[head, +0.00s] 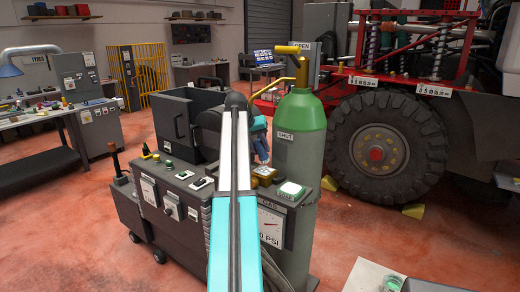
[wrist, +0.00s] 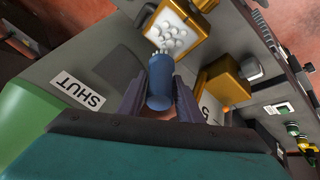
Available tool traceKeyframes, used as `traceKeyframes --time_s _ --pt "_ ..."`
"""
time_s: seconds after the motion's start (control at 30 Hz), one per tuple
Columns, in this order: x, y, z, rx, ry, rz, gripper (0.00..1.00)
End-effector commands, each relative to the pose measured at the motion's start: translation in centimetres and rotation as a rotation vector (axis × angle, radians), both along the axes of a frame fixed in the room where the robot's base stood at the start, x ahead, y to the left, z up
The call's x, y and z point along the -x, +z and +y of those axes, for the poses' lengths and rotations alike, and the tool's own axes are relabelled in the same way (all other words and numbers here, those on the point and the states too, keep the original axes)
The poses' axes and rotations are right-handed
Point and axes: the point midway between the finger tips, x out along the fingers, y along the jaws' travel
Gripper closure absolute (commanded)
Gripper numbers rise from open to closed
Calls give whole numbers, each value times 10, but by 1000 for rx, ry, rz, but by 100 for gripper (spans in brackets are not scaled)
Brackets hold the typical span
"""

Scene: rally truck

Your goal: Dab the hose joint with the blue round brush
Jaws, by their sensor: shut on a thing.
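My gripper (wrist: 158,100) is shut on the blue round brush (wrist: 160,83), one dark finger on each side of its handle. The brush's pale bristles (wrist: 160,54) point away from me, at the near edge of an open yellow box (wrist: 190,25) with several white round blobs in it. I cannot tell whether they touch. In the head view my gripper (head: 262,145) shows partly behind my arm, beside the gas cylinder (head: 300,150). A yellow hose (head: 268,88) runs from the cylinder's top valve. I cannot make out which part is the hose joint.
A second yellow box (wrist: 230,85) stands right of the brush. The cylinder's SHUT label (wrist: 78,92) is close on the left. The grey cart (head: 180,195) carries switches and gauges. A large truck wheel (head: 380,145) stands at right. Red floor (head: 65,230) is open at left.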

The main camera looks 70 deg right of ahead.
Motion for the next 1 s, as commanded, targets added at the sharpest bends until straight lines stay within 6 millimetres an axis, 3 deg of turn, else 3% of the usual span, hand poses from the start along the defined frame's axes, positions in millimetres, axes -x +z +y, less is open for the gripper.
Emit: traceKeyframes --time_s 0.7,1.0 --pt "0 40 0 1 0 0 98" --pt "0 47 0 0 0 0 98"
